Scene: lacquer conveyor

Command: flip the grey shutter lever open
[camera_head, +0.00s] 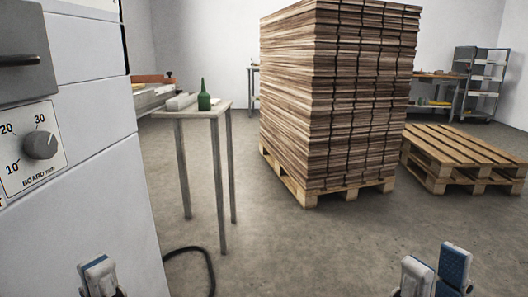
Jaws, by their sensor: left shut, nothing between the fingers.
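A dark grey horizontal bar (20,60) sits on the front of the white machine (95,200) at the upper left edge and is partly cut off. It may be the grey shutter lever, but I cannot tell for sure. My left gripper (98,278) is at the bottom left, in front of the machine's lower part, well below the bar. It is shut and empty. My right gripper (437,275) is at the bottom right, its fingertips apart with nothing seen between them, far from the machine.
A grey knob (40,145) with a board scale is on the machine. A small table (212,112) holds a green bottle (204,97). A tall board stack (335,100) stands on a pallet, beside an empty pallet (470,150). A dark cable (205,255) lies on the otherwise clear near floor.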

